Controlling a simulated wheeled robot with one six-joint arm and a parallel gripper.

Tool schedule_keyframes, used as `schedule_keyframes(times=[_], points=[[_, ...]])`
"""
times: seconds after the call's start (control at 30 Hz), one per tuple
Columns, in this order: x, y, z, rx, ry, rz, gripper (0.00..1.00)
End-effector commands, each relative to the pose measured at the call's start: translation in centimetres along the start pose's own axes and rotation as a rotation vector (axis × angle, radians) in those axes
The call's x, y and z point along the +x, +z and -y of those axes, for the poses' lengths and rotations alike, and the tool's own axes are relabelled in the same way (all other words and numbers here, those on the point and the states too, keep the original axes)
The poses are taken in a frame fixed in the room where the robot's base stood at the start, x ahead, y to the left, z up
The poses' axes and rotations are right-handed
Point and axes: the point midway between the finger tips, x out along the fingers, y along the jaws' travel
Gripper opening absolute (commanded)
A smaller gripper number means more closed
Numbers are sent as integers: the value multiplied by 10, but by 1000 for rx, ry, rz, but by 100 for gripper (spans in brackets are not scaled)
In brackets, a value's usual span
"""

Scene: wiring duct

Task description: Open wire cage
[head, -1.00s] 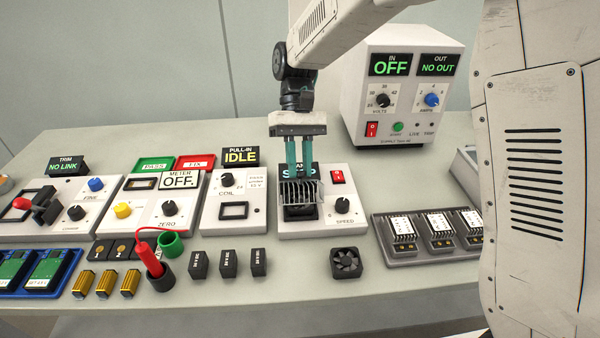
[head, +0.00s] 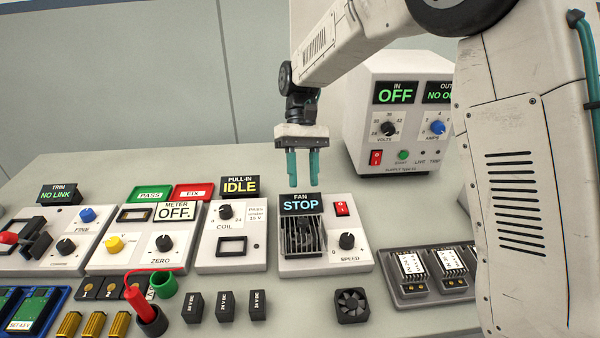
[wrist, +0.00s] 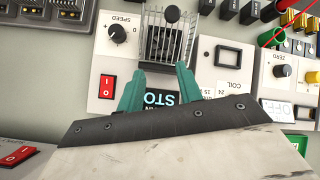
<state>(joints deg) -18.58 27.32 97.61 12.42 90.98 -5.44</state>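The wire cage (head: 302,238) is a set of thin pale wires at the black recess of the fan station (head: 345,262), below the "STOP" display (head: 300,204). In the wrist view the cage (wrist: 150,32) shows wires fanning over the dark recess, with a round black knob (wrist: 172,14) at its far end. I cannot tell exactly how far the cage is tilted. My gripper (head: 303,183) points down above and behind the display, its teal fingers apart and empty. In the wrist view the gripper (wrist: 157,76) shows its fingertips near the cage's wires; contact is not clear.
The speed knob (head: 347,241) and red switch (head: 342,209) sit right of the cage. The coil station (head: 231,235) is to the left. The power supply (head: 405,112) stands behind right. A loose fan (head: 350,305) and relays (head: 225,306) lie in front.

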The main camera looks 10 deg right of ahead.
Motion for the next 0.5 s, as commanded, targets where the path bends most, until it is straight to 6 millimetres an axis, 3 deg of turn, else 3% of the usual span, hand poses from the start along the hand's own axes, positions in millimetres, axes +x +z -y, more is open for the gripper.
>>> schedule_keyframes(times=[0.33, 0.5], points=[[-2, -1, 7, -8, 2, 1, 43], [-23, -1, 6, -7, 2, -1, 43]])
